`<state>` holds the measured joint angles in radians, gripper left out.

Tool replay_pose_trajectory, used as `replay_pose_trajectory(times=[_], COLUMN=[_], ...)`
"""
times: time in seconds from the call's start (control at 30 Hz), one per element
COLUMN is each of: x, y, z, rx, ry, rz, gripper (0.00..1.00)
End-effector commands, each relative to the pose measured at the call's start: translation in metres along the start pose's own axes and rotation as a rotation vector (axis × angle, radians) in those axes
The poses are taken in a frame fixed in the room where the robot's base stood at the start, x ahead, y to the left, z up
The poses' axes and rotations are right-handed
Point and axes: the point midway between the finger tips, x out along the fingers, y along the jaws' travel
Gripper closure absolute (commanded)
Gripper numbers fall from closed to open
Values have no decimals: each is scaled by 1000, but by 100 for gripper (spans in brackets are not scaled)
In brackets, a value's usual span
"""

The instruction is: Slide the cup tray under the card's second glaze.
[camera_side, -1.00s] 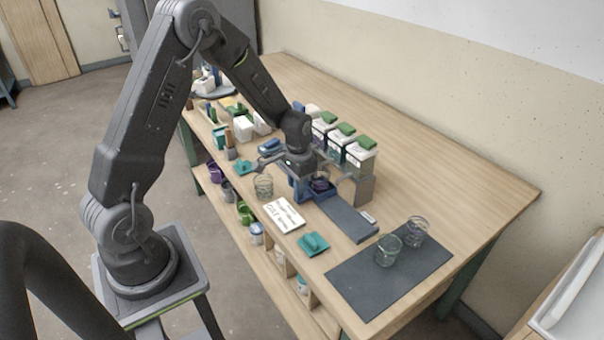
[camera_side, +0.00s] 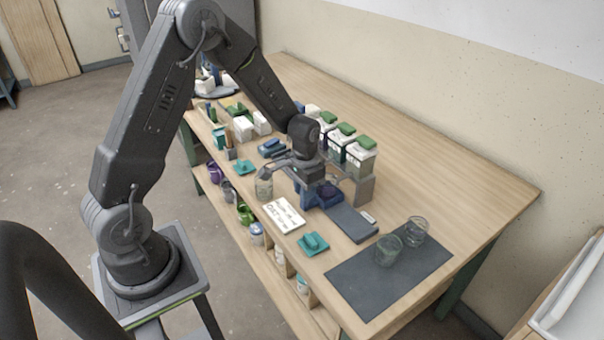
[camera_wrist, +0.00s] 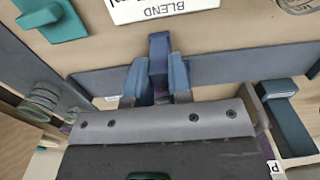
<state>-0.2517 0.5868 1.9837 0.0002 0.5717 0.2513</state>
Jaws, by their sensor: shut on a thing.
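The blue cup tray (camera_side: 318,199) sits at the far end of the dark grey rail (camera_side: 351,222), close to the bucket stand, with a dark purple thing on it. My gripper (camera_side: 304,188) is low over the tray. In the wrist view my gripper (camera_wrist: 159,90) has its two fingers pressed on the tray's upright blue handle (camera_wrist: 159,48). Buckets (camera_side: 343,140) with green lids stand in a row on a grey stand, partly hidden by my wrist. The white card (camera_side: 284,215) lies left of the rail; its lettering is too small to read in full.
A teal block (camera_side: 313,243) lies near the card. Two glass cups (camera_side: 388,250) stand on the dark mat (camera_side: 360,285) at the front right. The table right of the stand is clear.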

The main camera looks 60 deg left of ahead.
Motion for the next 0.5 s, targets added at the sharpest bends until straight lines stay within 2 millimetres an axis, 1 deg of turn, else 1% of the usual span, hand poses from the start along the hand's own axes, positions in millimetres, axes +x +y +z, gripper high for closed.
replay_pose_trajectory(times=[0.5], x=[-1], y=[32], z=[-1], rx=[1], ry=[5], rz=[0], gripper=[100])
